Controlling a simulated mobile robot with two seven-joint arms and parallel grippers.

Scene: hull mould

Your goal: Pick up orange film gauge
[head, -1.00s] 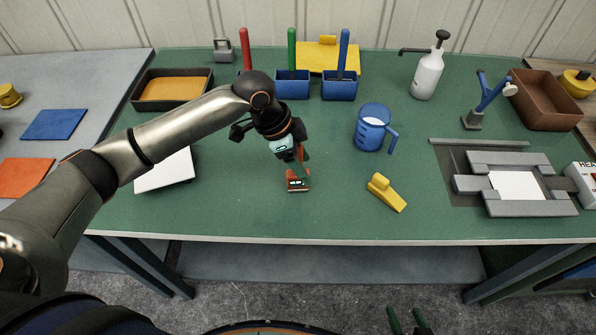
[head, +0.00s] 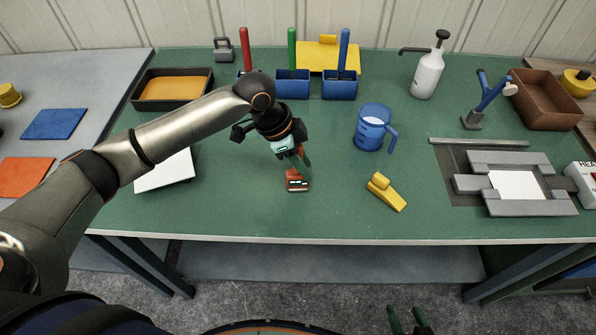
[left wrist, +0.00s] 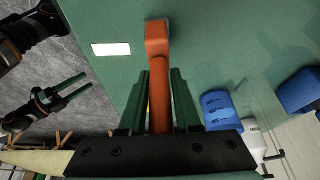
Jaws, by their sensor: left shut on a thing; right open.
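The orange film gauge (head: 298,184) is on the green bench top, left of the yellow block. Its display end faces the front edge of the bench. My left gripper (head: 296,168) reaches down over it from behind, with its green fingers around the gauge's handle. In the left wrist view the orange gauge (left wrist: 158,45) runs between the two green fingers (left wrist: 159,100), which are shut on it. I cannot tell whether the gauge is clear of the bench. My right gripper (head: 408,320) is open and empty at the bottom edge, in front of the bench.
A yellow block (head: 386,192) lies to the right of the gauge, and a blue jug (head: 372,128) stands behind it. A white plate (head: 166,172) lies under my left forearm. A grey frame (head: 515,184) is on the right. The bench front around the gauge is clear.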

